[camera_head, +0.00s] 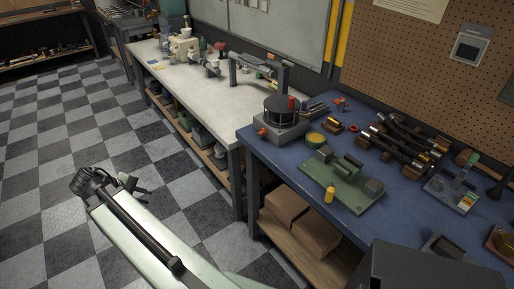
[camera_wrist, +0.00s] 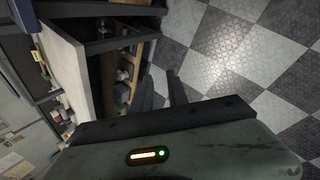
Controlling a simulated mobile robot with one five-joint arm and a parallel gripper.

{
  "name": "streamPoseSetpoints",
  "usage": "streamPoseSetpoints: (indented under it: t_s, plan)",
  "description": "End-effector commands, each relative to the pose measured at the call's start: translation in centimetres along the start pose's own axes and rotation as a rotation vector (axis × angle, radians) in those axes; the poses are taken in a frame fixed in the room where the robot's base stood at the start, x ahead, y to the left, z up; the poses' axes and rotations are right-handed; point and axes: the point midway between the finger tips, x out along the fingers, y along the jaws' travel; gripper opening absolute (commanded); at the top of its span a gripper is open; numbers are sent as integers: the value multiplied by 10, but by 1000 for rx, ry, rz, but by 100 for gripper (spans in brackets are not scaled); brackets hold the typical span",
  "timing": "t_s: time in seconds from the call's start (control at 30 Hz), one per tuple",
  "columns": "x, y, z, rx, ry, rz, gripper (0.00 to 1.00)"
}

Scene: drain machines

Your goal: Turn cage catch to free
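A grey machine (camera_head: 281,128) with a round black drum or cage (camera_head: 283,109) stands at the near left corner of the blue bench. A red upright piece (camera_head: 291,103) and an orange knob (camera_head: 262,132) show on it. I cannot tell which part is the cage catch. My gripper (camera_head: 140,186) is over the checkered floor, left of the benches and well apart from the machine. Its fingers look apart, with nothing between them. In the wrist view the gripper (camera_wrist: 164,90) points down past a bench leg, and the machine does not show.
Cartons (camera_head: 287,204) sit below. The floor (camera_head: 60,130) at left is clear.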

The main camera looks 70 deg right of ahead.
Motion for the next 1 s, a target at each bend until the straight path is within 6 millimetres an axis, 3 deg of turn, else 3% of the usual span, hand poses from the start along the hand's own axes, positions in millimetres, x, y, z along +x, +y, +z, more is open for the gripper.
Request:
streamPoseSetpoints:
  t_s: [0.03, 0.1, 0.2, 0.3, 0.4, 0.47, 0.67, 1.0]
  plan:
    - [62, 46, 24, -4, -74, 132, 20]
    - [104, 121, 68, -48, -202, 318, 20]
    - [137, 207, 137, -135, -413, 526, 20]
    - [146, 260, 190, -218, -595, 649, 20]
    - [144, 288, 220, -275, -711, 709, 20]
    - [141, 297, 229, -292, -745, 725, 20]
    - [139, 306, 235, -301, -761, 733, 20]
    - [169, 346, 264, -298, -760, 731, 20]
